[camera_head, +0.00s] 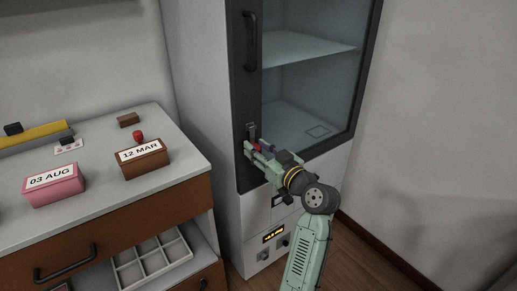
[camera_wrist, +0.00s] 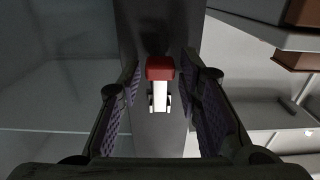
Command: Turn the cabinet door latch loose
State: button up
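The cabinet door latch shows in the wrist view as a pale lever (camera_wrist: 160,96) with a red end (camera_wrist: 160,68), on the dark door frame (camera_wrist: 147,25). In the head view the latch (camera_head: 251,130) is on the left side of the glass door, below the door handle (camera_head: 250,42). My gripper (camera_head: 257,148) is at the latch, partly hiding it. In the wrist view my gripper's fingers (camera_wrist: 162,75) are spread, one on each side of the red end, with gaps visible on both sides.
Left of the cabinet is a counter (camera_head: 95,190) with a pink date block (camera_head: 53,186), a brown date block (camera_head: 142,160) and a red knob (camera_head: 138,135). An open drawer with a white divided tray (camera_head: 155,262) juts out below. Floor (camera_head: 365,255) right of my arm is clear.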

grip_shut()
